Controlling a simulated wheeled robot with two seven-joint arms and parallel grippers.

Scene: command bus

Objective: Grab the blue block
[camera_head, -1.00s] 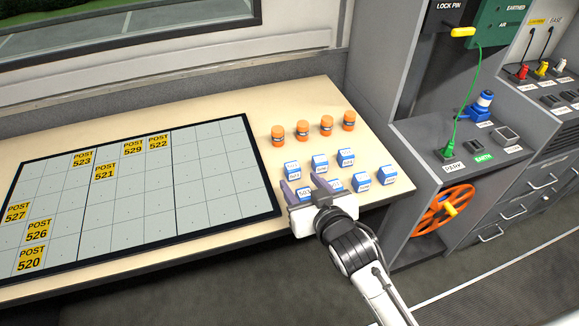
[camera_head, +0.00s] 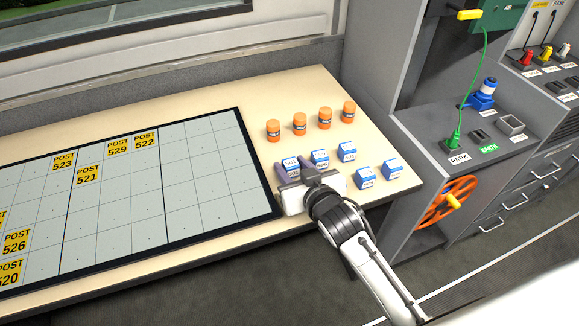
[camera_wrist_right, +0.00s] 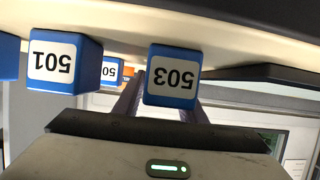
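Several blue blocks with white number labels stand in rows on the right of the table. My right gripper (camera_head: 294,169) reaches in low from the right, with its fingers spread at the block at the left of the cluster (camera_head: 291,161). In the right wrist view, which is upside down, a blue block labelled 503 (camera_wrist_right: 173,76) is close in front of the right gripper (camera_wrist_right: 162,105). A finger shows on each side of it, partly hidden; I cannot tell whether they touch it. Block 501 (camera_wrist_right: 65,64) stands beside it. My left gripper is not in view.
Several orange cylinders (camera_head: 300,121) stand behind the blocks. A dark-edged grid board (camera_head: 200,180) with yellow POST cards lies left of the gripper. A grey console (camera_head: 475,145) with an orange wheel (camera_head: 447,203) rises to the right.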

